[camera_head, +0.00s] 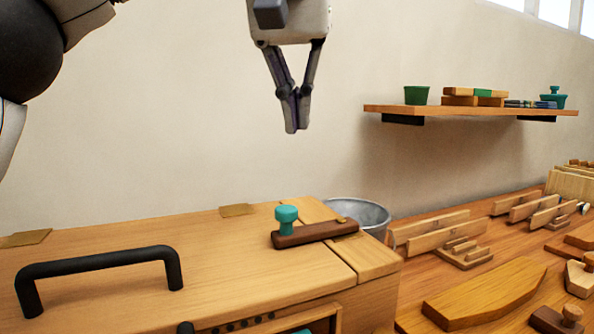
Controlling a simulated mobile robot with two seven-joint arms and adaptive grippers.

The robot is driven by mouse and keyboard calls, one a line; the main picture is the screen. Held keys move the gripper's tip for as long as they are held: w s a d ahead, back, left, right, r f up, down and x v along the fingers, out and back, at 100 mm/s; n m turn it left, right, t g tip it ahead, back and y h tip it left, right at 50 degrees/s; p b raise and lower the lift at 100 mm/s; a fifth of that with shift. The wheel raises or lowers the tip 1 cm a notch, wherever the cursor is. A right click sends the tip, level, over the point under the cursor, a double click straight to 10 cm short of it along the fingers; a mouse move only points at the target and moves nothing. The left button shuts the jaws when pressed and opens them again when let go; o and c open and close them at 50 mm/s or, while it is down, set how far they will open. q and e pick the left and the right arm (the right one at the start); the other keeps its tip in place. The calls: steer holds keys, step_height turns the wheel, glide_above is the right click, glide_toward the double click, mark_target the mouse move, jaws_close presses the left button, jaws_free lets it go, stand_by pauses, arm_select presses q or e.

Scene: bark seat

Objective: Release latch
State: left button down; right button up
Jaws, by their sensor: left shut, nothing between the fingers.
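The latch (316,234) is a dark brown wooden bar with a teal knob (286,217) standing at its left end. It lies on top of a light wooden box (230,257), and its right end reaches over the seam onto the narrow right strip of the top. My left gripper (291,131) points down with its fingers shut and empty. It hangs in the air above the knob, clearly apart from it. My right gripper is not in view.
A black handle (100,262) arches over the box's left side. A metal bucket (362,213) stands behind the box. Wooden pieces, including a curved board (485,293), lie on the bench to the right. A wall shelf (470,111) holds a green pot (417,95).

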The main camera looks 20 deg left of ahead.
arm_select(q)
steer(key=x, duration=1)
steer(key=shift+s+f+b, duration=0.15)
steer(key=shift+s+b, duration=0.05)
steer(key=shift+b, duration=0.15)
steer(key=s, duration=0.2)
steer(key=s+d+r+p, duration=0.1)
steer(key=shift+s, duration=0.4)
steer(key=shift+s+f, duration=0.1)
steer(key=shift+s, duration=0.1)
steer(key=shift+w+f, duration=0.1)
steer(key=shift+f, duration=0.1)
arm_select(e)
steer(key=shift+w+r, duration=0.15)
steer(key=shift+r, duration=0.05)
arm_select(q)
steer(key=shift+w, duration=0.1)
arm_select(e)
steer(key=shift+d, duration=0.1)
